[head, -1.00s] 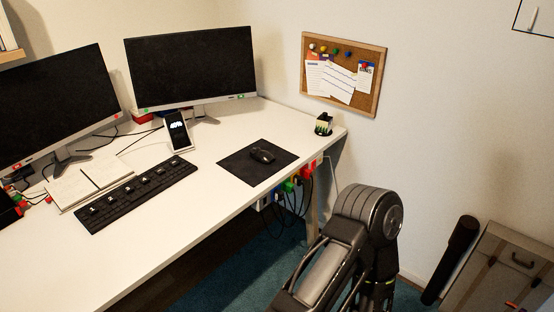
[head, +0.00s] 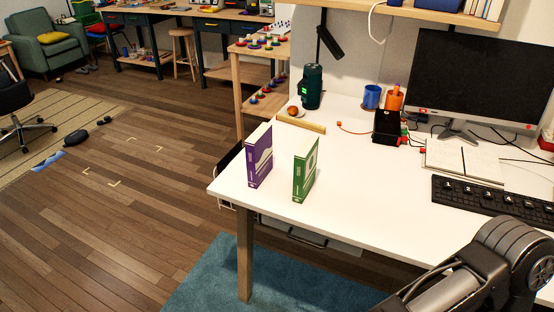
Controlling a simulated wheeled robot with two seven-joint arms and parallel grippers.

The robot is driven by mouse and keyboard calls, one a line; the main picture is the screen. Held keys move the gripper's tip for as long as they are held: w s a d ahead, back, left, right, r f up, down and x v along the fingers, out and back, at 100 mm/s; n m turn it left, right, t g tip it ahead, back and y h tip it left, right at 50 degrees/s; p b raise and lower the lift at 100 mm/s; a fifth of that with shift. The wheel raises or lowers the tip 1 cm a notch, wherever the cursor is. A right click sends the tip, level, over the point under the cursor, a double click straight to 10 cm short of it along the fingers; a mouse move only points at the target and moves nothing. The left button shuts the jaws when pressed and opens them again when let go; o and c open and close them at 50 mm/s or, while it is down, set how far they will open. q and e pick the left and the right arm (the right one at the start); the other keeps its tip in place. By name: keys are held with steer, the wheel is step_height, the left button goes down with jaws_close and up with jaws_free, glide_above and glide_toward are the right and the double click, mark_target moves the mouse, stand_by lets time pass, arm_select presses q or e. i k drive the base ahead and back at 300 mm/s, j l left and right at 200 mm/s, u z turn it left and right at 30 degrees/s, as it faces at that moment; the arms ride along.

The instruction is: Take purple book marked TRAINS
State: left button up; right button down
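A purple book (head: 259,165) stands upright on the left end of the white desk (head: 350,185), close to its left edge. Its spine carries small pale lettering that I cannot read, and its cover has a white picture. A green book (head: 304,175) stands upright just to its right, with a gap between them. Neither gripper shows in the head view; only a dark grey link of one of my arms is in view at the bottom right, well away from the books.
Behind the books are a wooden bar (head: 301,122), a dark green flask (head: 312,87) and a blue cup (head: 372,96). A keyboard (head: 495,203) and monitor (head: 482,88) stand to the right. The desk in front of the green book is clear. Wooden floor lies open to the left.

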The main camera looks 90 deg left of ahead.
mark_target(259, 147)
steer(key=u, duration=3.05)
steer(key=i+j+z, duration=0.1)
steer(key=j, duration=0.65)
steer(key=i+j+z, duration=0.1)
steer(key=j, duration=0.6)
steer(key=i+j+z, duration=0.1)
steer(key=j, duration=0.65)
steer(key=i+j+z, duration=0.1)
steer(key=j, duration=0.65)
